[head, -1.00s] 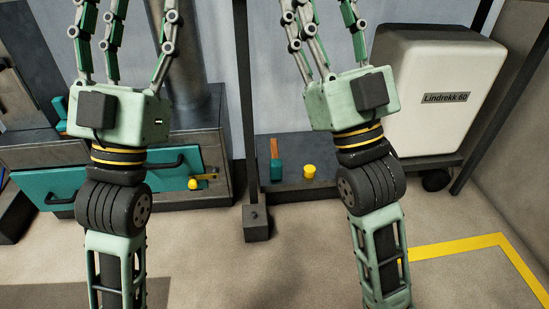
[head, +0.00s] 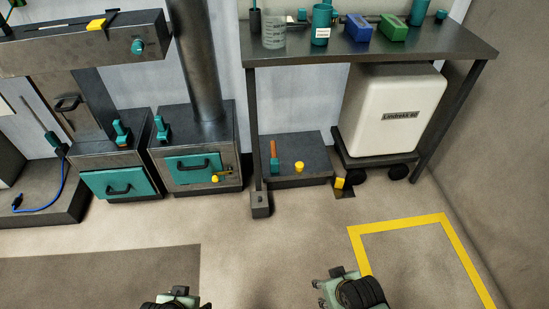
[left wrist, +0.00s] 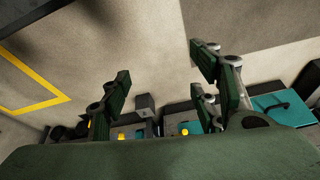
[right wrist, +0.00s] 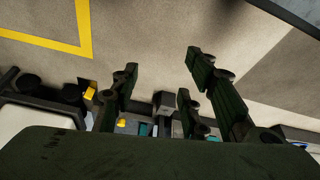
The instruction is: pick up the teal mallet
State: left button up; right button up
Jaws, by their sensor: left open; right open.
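The teal mallet (head: 275,165) has a teal head and a brown handle. In the head view it stands upright, handle up, on a low dark platform (head: 310,148) by the back wall. My left gripper (head: 175,300) and my right gripper (head: 325,288) are low at the front of the head view, well apart from the mallet, with the left one partly cut off. The left wrist view shows open, empty fingers (left wrist: 158,95). The right wrist view also shows open, empty fingers (right wrist: 157,88). The mallet is too small to make out surely in the wrist views.
A yellow cylinder (head: 299,167) stands right of the mallet. A shelf table (head: 400,47) with post and foot block (head: 261,204) is close by. A white Lindrekk 60 unit (head: 390,110) stands right; hoppers with teal doors (head: 118,182) stand left. The floor in front is clear.

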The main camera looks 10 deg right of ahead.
pick_arm(q)
jog(key=shift+g, duration=0.7)
jog(key=s, duration=0.4)
jog(key=shift+s+a+f, duration=0.15)
jog(key=shift+a+f, duration=0.15)
jog(key=shift+a, duration=0.1)
pick_arm(e)
jog(key=shift+g, duration=0.7)
jog(key=s, duration=0.4)
jog(key=shift+s+d+f, duration=0.15)
jog(key=shift+d+f, duration=0.15)
jog(key=shift+d, duration=0.05)
pick_arm(q)
jog(key=shift+c, duration=0.3)
